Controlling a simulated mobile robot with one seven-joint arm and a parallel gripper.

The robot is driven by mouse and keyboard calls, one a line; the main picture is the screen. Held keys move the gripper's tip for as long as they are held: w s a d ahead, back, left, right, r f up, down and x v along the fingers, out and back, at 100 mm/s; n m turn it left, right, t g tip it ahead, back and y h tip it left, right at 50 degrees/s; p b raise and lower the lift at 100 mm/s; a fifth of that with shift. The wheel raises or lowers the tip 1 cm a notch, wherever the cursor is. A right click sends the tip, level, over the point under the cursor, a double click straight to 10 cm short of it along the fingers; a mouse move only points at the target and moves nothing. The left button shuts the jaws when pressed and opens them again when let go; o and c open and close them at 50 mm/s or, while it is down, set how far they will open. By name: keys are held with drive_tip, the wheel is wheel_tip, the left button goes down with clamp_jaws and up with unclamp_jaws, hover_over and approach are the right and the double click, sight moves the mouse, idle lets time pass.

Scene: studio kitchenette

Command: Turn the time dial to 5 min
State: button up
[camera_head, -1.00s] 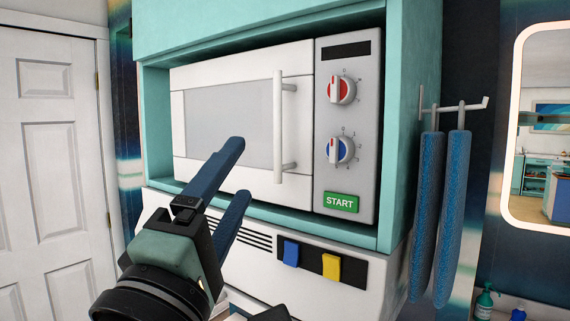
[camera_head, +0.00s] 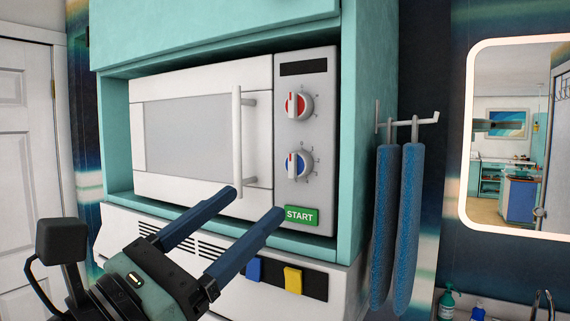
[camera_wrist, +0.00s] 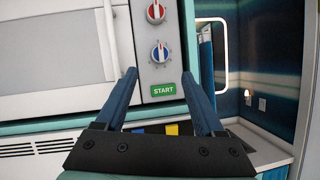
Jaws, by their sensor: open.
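A white microwave (camera_head: 185,130) with a vertical handle (camera_head: 237,140) sits in a teal cabinet. Its grey panel on the right has a red dial (camera_head: 298,106) above a blue dial (camera_head: 298,164), each with a pale pointer bar and tick marks around it. No dial labels are readable, so I cannot tell which is the time dial. A green START button (camera_head: 301,215) is below. My gripper (camera_head: 252,203) is open and empty, in front of and below the dials. In the wrist view the red dial (camera_wrist: 156,12) and blue dial (camera_wrist: 160,53) show beyond the fingertips.
Blue towels (camera_head: 407,230) hang from a rack (camera_head: 407,123) right of the cabinet. A blue switch (camera_head: 254,270) and a yellow switch (camera_head: 293,280) are below the microwave. A mirror (camera_head: 515,135) is on the right wall, with bottles (camera_head: 447,304) below it.

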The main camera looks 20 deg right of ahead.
sight(289, 173)
drive_tip(key=p+x, duration=0.2)
drive_tip(key=x, duration=0.4)
drive_tip(key=shift+w+d+r, duration=0.1)
drive_tip(key=shift+d+r, duration=0.2)
drive_tip(key=shift+p+x, duration=0.35)
drive_tip(key=shift+x, duration=0.45)
drive_tip(key=shift+f, duration=0.15)
clamp_jaws()
